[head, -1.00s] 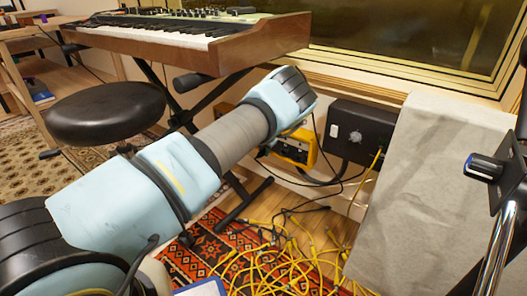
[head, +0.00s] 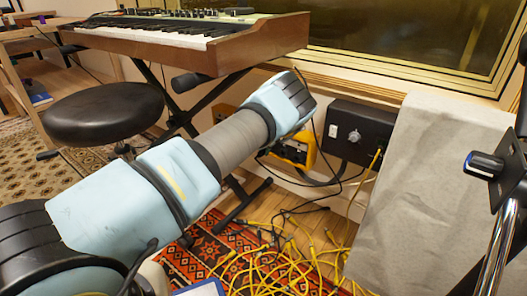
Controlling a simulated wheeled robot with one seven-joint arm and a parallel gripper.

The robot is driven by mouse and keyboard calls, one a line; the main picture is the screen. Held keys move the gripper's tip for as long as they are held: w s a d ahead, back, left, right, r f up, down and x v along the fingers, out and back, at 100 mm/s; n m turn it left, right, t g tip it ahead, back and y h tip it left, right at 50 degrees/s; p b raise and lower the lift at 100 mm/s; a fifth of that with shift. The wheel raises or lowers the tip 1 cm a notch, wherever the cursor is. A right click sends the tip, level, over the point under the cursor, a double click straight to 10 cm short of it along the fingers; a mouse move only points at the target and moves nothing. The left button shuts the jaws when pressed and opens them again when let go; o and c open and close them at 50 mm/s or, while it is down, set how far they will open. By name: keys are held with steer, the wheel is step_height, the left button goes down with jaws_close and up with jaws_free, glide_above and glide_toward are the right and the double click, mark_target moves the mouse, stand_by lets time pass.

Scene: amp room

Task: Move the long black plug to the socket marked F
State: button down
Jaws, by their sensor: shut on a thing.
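My arm reaches from the lower left toward the wall, and its wrist hides my gripper, so I cannot see the fingers or anything between them. I cannot pick out the long black plug. A black box (head: 366,124) with a white knob is on the wall right of my wrist, with a yellow cable at its right side. A yellow box (head: 301,149) is partly hidden behind my wrist. Thin black cables (head: 318,178) hang below the boxes. No letter F is readable, so I cannot tell which socket has that mark.
A keyboard (head: 195,37) on a black stand is behind my arm, with a black stool (head: 104,113) at left. Tangled yellow cables (head: 285,255) lie on the floor and red rug. A grey cloth-like panel (head: 425,185) and a chrome stand (head: 497,245) are at right.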

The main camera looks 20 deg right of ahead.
steer(key=shift+w+d+b, duration=0.25)
steer(key=shift+d+b, duration=0.2)
stand_by(1.1)
steer(key=c, duration=0.6)
jaws_free()
steer(key=shift+o, duration=0.2)
steer(key=p+v, duration=0.4)
steer(key=v, duration=0.6)
steer(key=shift+s+r, duration=0.2)
steer(key=shift+r, duration=0.1)
